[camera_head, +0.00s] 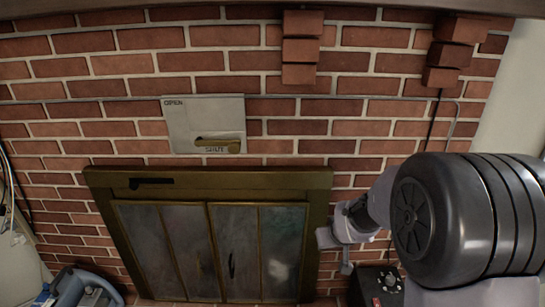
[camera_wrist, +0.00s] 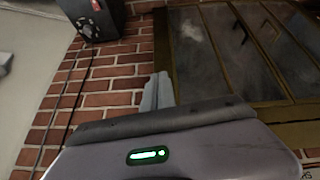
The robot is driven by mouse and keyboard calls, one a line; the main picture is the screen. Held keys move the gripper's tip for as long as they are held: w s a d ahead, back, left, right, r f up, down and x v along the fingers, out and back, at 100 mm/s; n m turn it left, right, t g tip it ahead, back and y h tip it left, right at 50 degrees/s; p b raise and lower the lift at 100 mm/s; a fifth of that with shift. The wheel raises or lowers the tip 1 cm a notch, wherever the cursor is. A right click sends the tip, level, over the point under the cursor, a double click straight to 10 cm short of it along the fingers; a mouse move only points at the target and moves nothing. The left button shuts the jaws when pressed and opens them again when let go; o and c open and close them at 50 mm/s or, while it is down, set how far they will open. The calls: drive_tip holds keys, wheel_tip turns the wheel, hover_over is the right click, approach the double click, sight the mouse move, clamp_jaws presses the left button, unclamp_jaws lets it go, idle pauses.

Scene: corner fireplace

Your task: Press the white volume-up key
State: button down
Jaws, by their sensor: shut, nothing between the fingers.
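A black box (camera_head: 368,283) with small pale controls on its face stands low at the right, partly behind my arm in the head view. It also shows at the top of the wrist view (camera_wrist: 88,22), with a pale control and some red marks. I cannot make out which mark is the white volume-up key. My gripper (camera_head: 346,268) is shut and empty, in front of the wall just above and left of the box in the head view. Its fingers also show in the wrist view (camera_wrist: 157,90), together and apart from the box.
A glass-doored fireplace (camera_head: 209,182) fills the middle below a grey plate (camera_head: 180,128) with a brass lever (camera_head: 218,146). Brick blocks (camera_head: 300,50) jut from the wall above. A blue object (camera_head: 75,290) stands lower left. Cables hang along the right wall.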

drive_tip(key=s+a+r+m, duration=0.2)
drive_tip(key=s+r+m, duration=0.1)
drive_tip(key=s+r, duration=1)
drive_tip(key=s+a+r+m+y, duration=0.1)
drive_tip(key=s+a, duration=0.1)
drive_tip(key=s, duration=0.7)
drive_tip(key=s+a+r+m+y, duration=0.1)
drive_tip(key=s+a+r+m, duration=0.1)
drive_tip(key=s, duration=0.7)
drive_tip(key=shift+a+g, duration=0.15)
drive_tip(key=shift+g, duration=0.15)
